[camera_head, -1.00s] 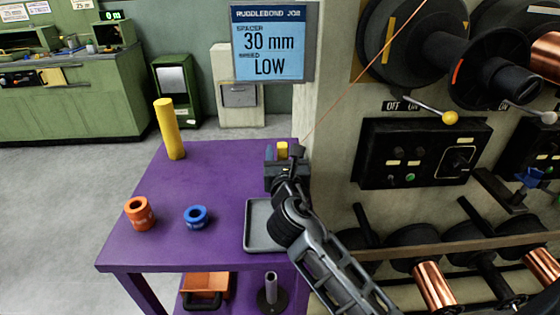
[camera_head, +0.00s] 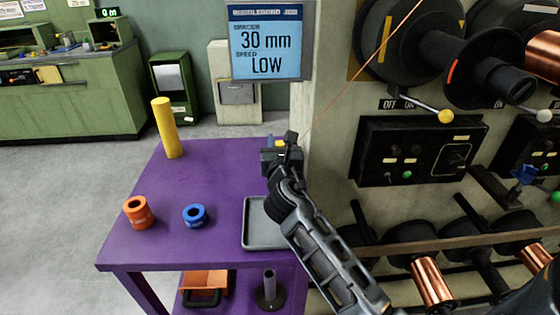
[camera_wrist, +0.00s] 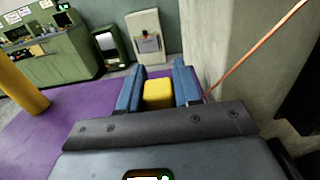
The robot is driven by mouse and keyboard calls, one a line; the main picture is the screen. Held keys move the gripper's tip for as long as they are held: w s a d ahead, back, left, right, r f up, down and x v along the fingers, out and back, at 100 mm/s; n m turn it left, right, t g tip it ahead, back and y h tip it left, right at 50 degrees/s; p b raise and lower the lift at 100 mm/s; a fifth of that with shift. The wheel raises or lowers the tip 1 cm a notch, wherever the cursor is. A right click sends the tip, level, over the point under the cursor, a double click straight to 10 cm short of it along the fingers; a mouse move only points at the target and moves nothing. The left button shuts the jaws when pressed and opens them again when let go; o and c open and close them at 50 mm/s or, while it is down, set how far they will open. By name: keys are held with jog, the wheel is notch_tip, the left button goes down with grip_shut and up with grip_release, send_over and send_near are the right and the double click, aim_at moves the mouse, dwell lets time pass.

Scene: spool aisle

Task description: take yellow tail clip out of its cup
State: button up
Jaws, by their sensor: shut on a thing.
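The yellow tail clip (camera_wrist: 158,94) sits between the two blue fingers of my gripper (camera_wrist: 158,90) in the wrist view, and the fingers are shut on it. In the head view, my gripper (camera_head: 279,144) is over the back right corner of the purple table, and only a sliver of yellow shows by its tip. The clip's cup cannot be made out in either view, so I cannot tell whether the clip is inside it or clear of it.
A machine panel (camera_head: 422,150) with levers and copper spools stands close on the right. A thin copper wire (camera_wrist: 256,48) runs close beside my gripper.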

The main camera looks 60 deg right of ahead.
jog(key=c, duration=0.4)
jog(key=shift+r, duration=0.1)
jog(key=shift+r, duration=0.5)
jog(key=s+d+r+p, duration=0.3)
jog(key=s+r+p, duration=0.1)
jog(key=s+r, duration=0.6)
jog(key=shift+s, duration=0.65)
jog(key=shift+f, duration=0.1)
